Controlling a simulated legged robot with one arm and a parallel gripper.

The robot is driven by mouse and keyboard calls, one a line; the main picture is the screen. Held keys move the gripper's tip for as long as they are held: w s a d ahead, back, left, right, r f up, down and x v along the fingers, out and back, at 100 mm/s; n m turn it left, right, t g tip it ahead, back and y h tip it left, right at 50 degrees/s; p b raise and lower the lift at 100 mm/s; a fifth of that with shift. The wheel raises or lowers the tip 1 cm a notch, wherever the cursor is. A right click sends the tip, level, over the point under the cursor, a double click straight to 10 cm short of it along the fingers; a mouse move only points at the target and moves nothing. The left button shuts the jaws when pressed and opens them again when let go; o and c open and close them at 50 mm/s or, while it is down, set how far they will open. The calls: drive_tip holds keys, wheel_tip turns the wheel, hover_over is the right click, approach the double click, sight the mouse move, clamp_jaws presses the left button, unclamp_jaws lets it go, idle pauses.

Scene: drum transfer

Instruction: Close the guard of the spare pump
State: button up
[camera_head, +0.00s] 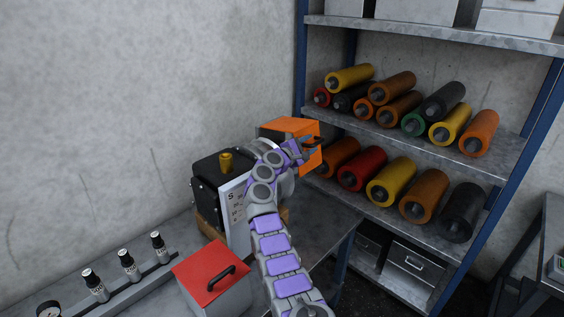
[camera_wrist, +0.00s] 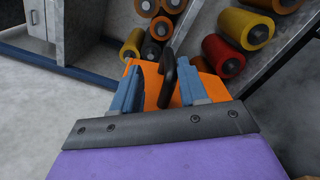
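The orange guard (camera_head: 290,126) is at the far end of the spare pump (camera_head: 213,170), a dark unit with a white lettered sheet on its front. My arm hides part of the pump and guard, so I cannot tell how far the guard stands open. My gripper (camera_head: 312,146) is at the guard's right side, by its black handle. In the wrist view the orange guard (camera_wrist: 148,72) lies beyond my gripper (camera_wrist: 160,92). Its two fingers are apart, with the black handle (camera_wrist: 168,78) showing between them; I see no firm contact on both sides.
A metal shelf (camera_head: 400,215) with several coloured rollers stands close to the right of the guard. A red-lidded box (camera_head: 207,268) and several small bottles (camera_head: 128,264) are on the bench in front. A concrete wall (camera_head: 120,110) is behind.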

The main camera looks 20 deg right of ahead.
drive_tip(key=b+v, duration=0.8)
drive_tip(key=v, duration=0.7)
drive_tip(key=shift+w, duration=0.1)
